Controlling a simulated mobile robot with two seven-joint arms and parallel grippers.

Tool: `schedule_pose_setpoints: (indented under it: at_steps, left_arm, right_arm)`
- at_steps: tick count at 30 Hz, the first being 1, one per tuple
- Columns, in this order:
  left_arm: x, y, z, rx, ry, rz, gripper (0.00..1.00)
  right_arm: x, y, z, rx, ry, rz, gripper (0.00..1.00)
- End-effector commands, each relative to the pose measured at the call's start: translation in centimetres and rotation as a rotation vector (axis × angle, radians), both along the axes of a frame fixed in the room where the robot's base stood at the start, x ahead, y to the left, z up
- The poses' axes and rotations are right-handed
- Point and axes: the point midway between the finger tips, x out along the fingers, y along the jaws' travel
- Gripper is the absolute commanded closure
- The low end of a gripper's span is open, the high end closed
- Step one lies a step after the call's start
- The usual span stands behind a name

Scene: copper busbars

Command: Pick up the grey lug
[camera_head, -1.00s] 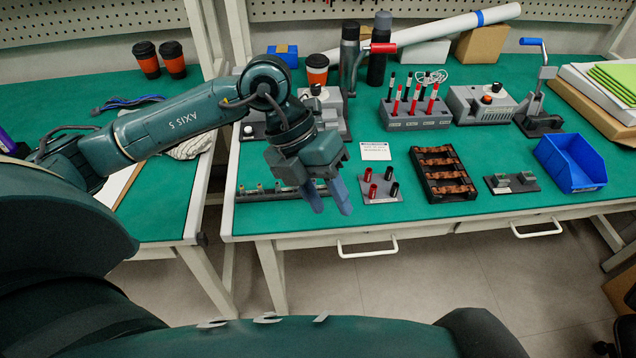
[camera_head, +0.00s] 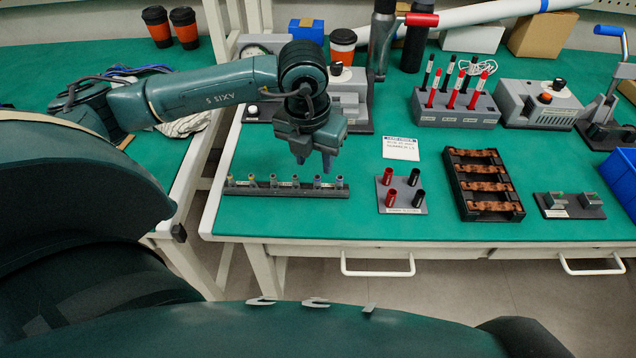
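A narrow dark grey rack (camera_head: 285,191) lies near the front left of the green bench and carries a row of several small upright lugs. The lugs toward the left look yellowish. The one near the right end looks grey (camera_head: 339,182), but the lugs are too small to tell their colours surely. My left gripper (camera_head: 314,164) points down above and just behind the right half of the rack. Its two fingers are apart with nothing seen between them. It looks clear of the lugs. My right gripper is not in view.
Right of the rack stand a plate with red and black sleeves (camera_head: 402,198), a black tray of copper busbars (camera_head: 460,202) and a small fixture plate (camera_head: 570,212). A white card (camera_head: 401,148) lies behind. A grey block (camera_head: 430,120) holds red and black pens.

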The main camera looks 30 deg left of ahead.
Motion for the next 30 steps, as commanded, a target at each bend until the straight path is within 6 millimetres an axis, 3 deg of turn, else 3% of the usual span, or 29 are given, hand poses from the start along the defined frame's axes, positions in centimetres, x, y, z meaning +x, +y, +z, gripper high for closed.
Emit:
schedule_pose_setpoints:
  at_steps: [7,16,24,30]
  left_arm:
    - [0.3,0.0,-2.0,0.001,0.002,-0.001,0.61]
    - [0.9,0.0,-5.9,0.0,0.003,-0.001,0.61]
    - [1.0,0.0,-6.2,-0.001,0.001,-0.001,0.61]
    - [1.0,0.0,-6.2,-0.001,0.001,-0.001,0.78]
  right_arm:
    - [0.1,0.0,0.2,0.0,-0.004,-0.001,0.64]
    - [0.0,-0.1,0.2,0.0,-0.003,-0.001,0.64]
    - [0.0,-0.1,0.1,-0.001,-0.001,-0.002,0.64]
    - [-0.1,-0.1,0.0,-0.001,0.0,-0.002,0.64]
